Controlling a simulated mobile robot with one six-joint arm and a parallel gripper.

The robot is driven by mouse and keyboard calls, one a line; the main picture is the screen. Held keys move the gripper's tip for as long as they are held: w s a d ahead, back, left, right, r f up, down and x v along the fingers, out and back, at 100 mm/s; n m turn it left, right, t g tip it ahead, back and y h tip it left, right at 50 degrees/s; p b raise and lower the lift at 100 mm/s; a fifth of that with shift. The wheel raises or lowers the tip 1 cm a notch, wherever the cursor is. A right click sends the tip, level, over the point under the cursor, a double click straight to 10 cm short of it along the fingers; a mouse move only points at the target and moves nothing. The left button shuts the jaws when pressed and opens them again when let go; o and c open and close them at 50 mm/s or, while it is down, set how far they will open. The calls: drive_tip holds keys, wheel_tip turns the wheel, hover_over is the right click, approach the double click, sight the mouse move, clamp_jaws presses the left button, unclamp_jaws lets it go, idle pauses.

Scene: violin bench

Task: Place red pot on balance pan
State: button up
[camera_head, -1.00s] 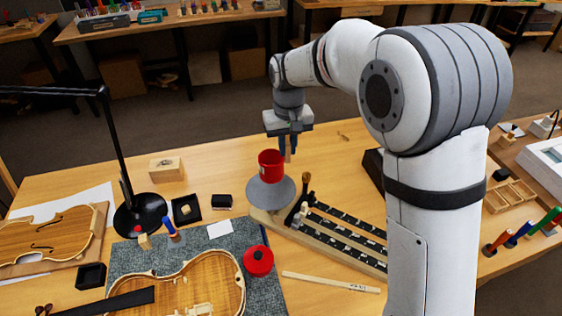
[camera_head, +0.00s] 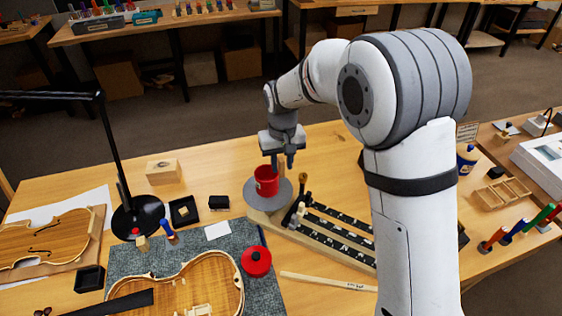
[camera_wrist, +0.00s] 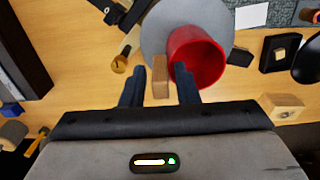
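The red pot (camera_head: 266,182) stands on the round grey balance pan (camera_head: 248,198) in the head view and looks upright. In the wrist view the pot (camera_wrist: 196,60) shows its open mouth, over the right part of the pan (camera_wrist: 155,35). My gripper (camera_head: 283,166) is just above and behind the pot. In the wrist view my gripper (camera_wrist: 160,92) is open. A small tan wooden piece (camera_wrist: 160,76) lies between the fingers with gaps on both sides. It is beside the pot's rim; I cannot tell whether it is its handle. The right finger overlaps the pot in view.
A slotted wooden rack (camera_head: 335,235) stands right of the pan. A red lid (camera_head: 256,261) lies on the grey mat (camera_head: 205,247) by a violin body (camera_head: 195,285). A wooden block (camera_head: 162,171) and black lamp (camera_head: 139,216) stand left. Table behind the pan is clear.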

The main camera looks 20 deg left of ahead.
drive_tip(key=shift+o, duration=0.7)
drive_tip(key=shift+r, duration=0.1)
drive_tip(key=shift+r, duration=0.25)
wheel_tip(320, 180, up, 12)
drive_tip(key=b, duration=0.1)
drive_tip(key=s+d+r+m, duration=0.2)
drive_tip(key=d+r, duration=0.1)
drive_tip(key=d, duration=0.7)
drive_tip(key=s+d+f+m+t, duration=0.1)
drive_tip(key=s+d+f+m, duration=0.1)
drive_tip(key=s+d, duration=0.7)
drive_tip(key=s+d+f+m+t, duration=0.1)
drive_tip(key=s+d+m+t, duration=0.1)
drive_tip(key=s+d, duration=0.7)
drive_tip(key=d, duration=0.2)
drive_tip(key=shift+s+d+f, duration=0.25)
drive_tip(key=shift+d+f, duration=0.05)
drive_tip(key=shift+f, duration=0.1)
